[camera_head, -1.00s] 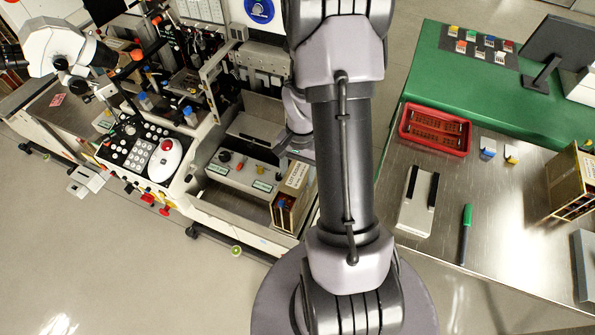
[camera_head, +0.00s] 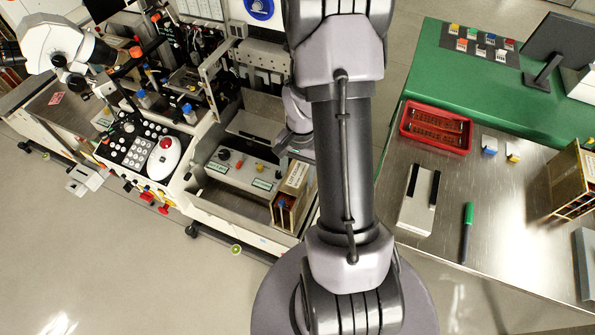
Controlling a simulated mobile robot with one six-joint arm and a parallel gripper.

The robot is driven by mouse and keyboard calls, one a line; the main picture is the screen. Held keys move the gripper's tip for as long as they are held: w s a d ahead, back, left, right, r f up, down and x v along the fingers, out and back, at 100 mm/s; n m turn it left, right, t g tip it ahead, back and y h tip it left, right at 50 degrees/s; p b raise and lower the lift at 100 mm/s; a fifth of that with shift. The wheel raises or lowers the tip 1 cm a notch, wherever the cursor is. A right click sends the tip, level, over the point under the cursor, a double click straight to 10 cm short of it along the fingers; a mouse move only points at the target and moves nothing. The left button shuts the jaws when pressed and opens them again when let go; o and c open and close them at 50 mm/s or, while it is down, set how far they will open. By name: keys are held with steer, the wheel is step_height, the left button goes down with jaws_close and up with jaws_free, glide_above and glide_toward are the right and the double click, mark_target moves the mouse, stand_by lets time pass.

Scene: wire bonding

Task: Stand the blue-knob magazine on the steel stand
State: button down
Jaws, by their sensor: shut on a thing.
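The blue-knob magazine (camera_head: 284,215) is a tan, box-shaped holder with a printed label on top and a small blue spot on its front. It is in the machine's lower bay, left of my arm. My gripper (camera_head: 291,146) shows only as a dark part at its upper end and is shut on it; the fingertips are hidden. I cannot tell whether the magazine touches the bay floor.
A control box (camera_head: 240,177) with knobs is left of the magazine. My arm blocks the middle of the view.

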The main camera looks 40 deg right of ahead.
steer(key=shift+f, duration=0.1)
steer(key=shift+c, duration=1.8)
jaws_free()
